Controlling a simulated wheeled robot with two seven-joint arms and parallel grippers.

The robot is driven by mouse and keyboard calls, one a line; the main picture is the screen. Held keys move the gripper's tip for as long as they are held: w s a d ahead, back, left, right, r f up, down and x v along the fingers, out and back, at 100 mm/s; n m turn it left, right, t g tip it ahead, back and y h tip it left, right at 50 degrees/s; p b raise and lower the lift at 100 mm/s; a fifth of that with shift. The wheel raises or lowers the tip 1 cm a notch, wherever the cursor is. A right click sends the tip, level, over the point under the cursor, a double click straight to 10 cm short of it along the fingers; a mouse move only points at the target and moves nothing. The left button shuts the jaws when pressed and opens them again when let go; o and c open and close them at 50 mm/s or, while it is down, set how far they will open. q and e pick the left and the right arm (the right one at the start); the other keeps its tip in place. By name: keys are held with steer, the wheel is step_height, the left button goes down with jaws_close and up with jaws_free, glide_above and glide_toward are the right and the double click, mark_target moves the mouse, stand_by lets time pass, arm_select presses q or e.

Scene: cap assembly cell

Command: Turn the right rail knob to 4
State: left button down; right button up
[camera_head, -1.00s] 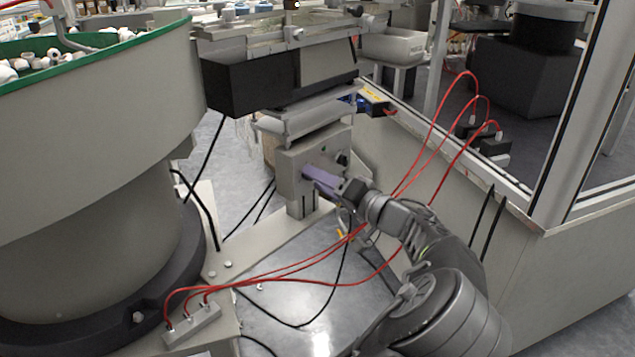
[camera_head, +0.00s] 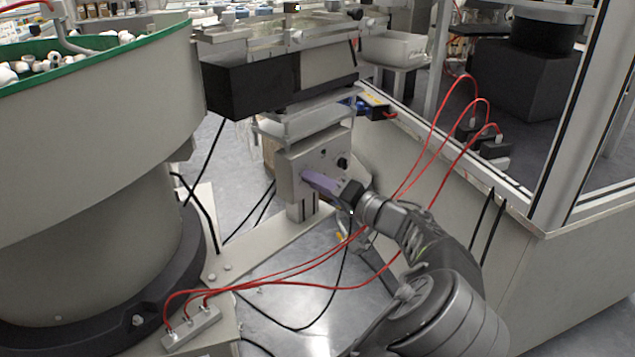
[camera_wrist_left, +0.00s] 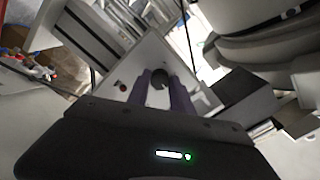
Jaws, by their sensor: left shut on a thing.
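My left gripper (camera_head: 307,177), with purple fingers, is at the front face of the grey control box (camera_head: 296,190) under the feeder rail. In the left wrist view its two fingers (camera_wrist_left: 158,84) stand on either side of a dark round knob (camera_wrist_left: 158,76) and are shut on it. The fingers hide this knob in the head view. A second black knob (camera_head: 342,162) on the same face is free, to the right of the fingers. I cannot read any number or pointer. My right gripper is not in view.
A large bowl feeder (camera_head: 90,160) with a green rim stands at the left. Red cables (camera_head: 300,281) cross in front of the box and past my arm. A black box (camera_head: 250,86) hangs above. A framed cell wall (camera_head: 560,130) is at the right.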

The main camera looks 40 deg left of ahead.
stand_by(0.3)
arm_select(q)
steer(key=shift+r+m+p, duration=0.1)
steer(key=shift+m+p, duration=5.8)
steer(key=shift+p, duration=1.3)
steer(key=c, duration=1.1)
jaws_free()
